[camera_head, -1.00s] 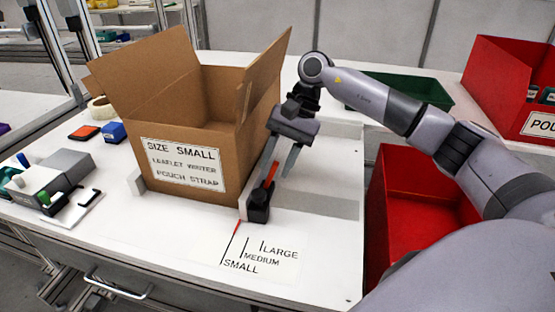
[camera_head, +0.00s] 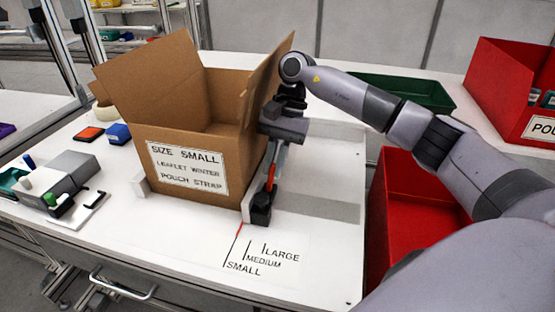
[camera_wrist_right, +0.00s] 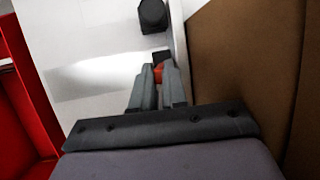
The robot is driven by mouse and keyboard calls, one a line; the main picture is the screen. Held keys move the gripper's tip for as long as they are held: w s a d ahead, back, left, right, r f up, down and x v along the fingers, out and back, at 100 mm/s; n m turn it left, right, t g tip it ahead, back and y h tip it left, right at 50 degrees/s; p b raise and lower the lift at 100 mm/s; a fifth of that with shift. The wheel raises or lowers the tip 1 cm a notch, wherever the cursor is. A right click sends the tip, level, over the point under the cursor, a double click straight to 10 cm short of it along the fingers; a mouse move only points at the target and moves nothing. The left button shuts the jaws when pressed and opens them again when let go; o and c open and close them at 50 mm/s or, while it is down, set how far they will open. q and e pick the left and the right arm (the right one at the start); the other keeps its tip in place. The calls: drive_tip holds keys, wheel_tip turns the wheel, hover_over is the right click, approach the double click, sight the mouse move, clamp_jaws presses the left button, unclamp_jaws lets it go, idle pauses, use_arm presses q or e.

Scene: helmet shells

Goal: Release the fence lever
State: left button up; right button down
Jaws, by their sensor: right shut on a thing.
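The fence lever (camera_head: 270,175) is a red handle rising from a black block (camera_head: 260,209) at the front end of the fence, right of the cardboard box. My right gripper (camera_head: 273,168) points down over it and is shut on the red lever. The fence (camera_wrist_right: 180,35) is a pale strip along the box side. My left gripper is not in view.
The open cardboard box (camera_head: 187,170) stands close left of my gripper, its right flap (camera_head: 268,75) beside my wrist. A scale (camera_head: 262,255) marked small, medium and large lies in front. A red bin (camera_head: 415,200) and green tray (camera_head: 405,88) are at right.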

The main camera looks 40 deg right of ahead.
drive_tip(key=c, duration=1.2)
unclamp_jaws()
drive_tip(key=shift+o, duration=0.2)
drive_tip(key=v, duration=0.7)
drive_tip(key=shift+r, duration=0.1)
